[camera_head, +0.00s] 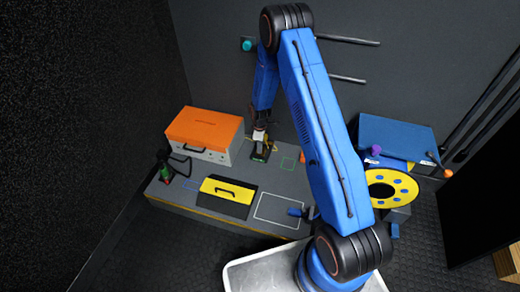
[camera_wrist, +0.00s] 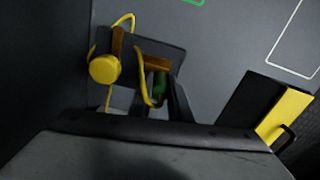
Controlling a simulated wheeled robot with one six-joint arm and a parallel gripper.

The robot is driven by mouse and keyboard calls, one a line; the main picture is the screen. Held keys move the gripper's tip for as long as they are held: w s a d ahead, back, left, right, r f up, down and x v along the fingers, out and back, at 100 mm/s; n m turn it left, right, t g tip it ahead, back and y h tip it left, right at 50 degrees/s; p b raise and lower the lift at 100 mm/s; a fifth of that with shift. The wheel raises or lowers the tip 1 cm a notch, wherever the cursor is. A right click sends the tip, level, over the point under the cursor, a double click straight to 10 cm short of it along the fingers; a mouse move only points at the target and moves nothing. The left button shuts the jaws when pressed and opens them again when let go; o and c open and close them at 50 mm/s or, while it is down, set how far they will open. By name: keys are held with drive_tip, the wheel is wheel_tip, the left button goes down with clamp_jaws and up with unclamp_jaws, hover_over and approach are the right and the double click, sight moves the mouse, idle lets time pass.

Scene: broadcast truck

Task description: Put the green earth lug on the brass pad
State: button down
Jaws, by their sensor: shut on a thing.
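My gripper (camera_head: 260,137) is low over the grey bench, pointing down beside the back wall. In the wrist view my gripper (camera_wrist: 150,100) is shut on the green earth lug (camera_wrist: 160,82), which shows only in part between the dark fingers. A yellow cable (camera_wrist: 141,82) curves down beside it. A brass-coloured upright piece (camera_wrist: 118,42) and a brass strip (camera_wrist: 156,64) show on a dark block (camera_wrist: 160,50); this may be the pad's mount. I cannot tell whether the lug touches the brass. A round yellow knob (camera_wrist: 103,69) sits left of the block.
An orange-lidded case (camera_head: 204,130) stands left of my gripper. A black-and-yellow box (camera_head: 226,192) lies in front. A yellow reel (camera_head: 391,188) and a blue case (camera_head: 397,137) are at right.

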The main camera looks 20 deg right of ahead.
drive_tip(key=shift+f, duration=0.75)
drive_tip(key=c, duration=1.6)
unclamp_jaws()
drive_tip(key=shift+f, duration=0.1)
drive_tip(key=shift+c, duration=0.2)
